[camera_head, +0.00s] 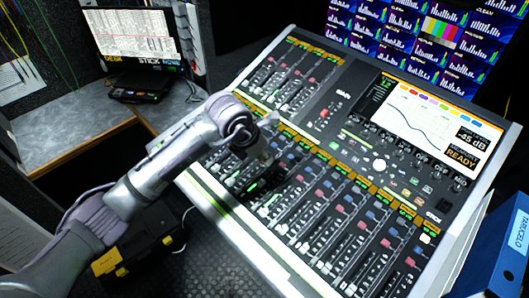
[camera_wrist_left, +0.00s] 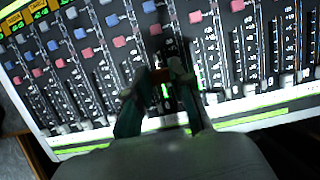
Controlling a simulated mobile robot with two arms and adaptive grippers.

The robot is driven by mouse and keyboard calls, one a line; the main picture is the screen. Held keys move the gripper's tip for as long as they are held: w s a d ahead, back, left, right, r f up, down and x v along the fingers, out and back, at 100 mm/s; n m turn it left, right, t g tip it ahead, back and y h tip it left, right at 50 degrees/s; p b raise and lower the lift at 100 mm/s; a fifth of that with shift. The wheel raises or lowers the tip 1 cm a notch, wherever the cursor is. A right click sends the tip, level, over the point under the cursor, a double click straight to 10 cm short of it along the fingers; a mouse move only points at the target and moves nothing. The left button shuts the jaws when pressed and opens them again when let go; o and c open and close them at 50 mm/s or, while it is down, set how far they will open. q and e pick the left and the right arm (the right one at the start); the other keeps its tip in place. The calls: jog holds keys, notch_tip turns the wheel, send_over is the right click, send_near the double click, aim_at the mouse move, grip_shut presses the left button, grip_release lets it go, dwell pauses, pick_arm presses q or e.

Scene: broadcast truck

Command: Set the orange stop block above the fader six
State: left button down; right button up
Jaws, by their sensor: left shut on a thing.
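My left gripper (camera_head: 264,152) is over the lower fader bank of the mixing console (camera_head: 222,198). The fingertips are close above one fader strip, near a green-lit patch; I cannot tell whether the block touches the panel. Fader numbers are too small to read, so I cannot tell which is fader six. My right gripper is not in view.
Rows of faders (camera_head: 318,205) with red, blue and white buttons run beside the gripper. A console screen (camera_head: 440,125) is at the upper right and a blue binder (camera_head: 500,245) at the lower right. A black-and-yellow case (camera_head: 150,240) stands left of the console.

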pick_arm(q)
jog(key=shift+w+d+f+b, duration=0.1)
jog(key=shift+w+f+b, duration=0.1)
jog(key=shift+b, duration=0.25)
jog(key=b, duration=0.5)
send_over(270, 177)
jog(key=s+a, duration=0.1)
jog(key=f, duration=0.5)
jog(key=shift+s+a+f, duration=0.15)
jog(key=shift+s+f, duration=0.05)
jog(key=shift+b, duration=0.5)
dwell(0.8)
jog(key=shift+f, duration=0.15)
dwell(0.3)
jog(key=shift+f+b, duration=0.35)
jog(key=shift+b, duration=0.15)
jog(key=shift+w+f+b, duration=0.15)
jog(key=shift+f+b, duration=1.05)
jog(key=c, duration=0.9)
grip_release()
jog(key=shift+c, duration=0.2)
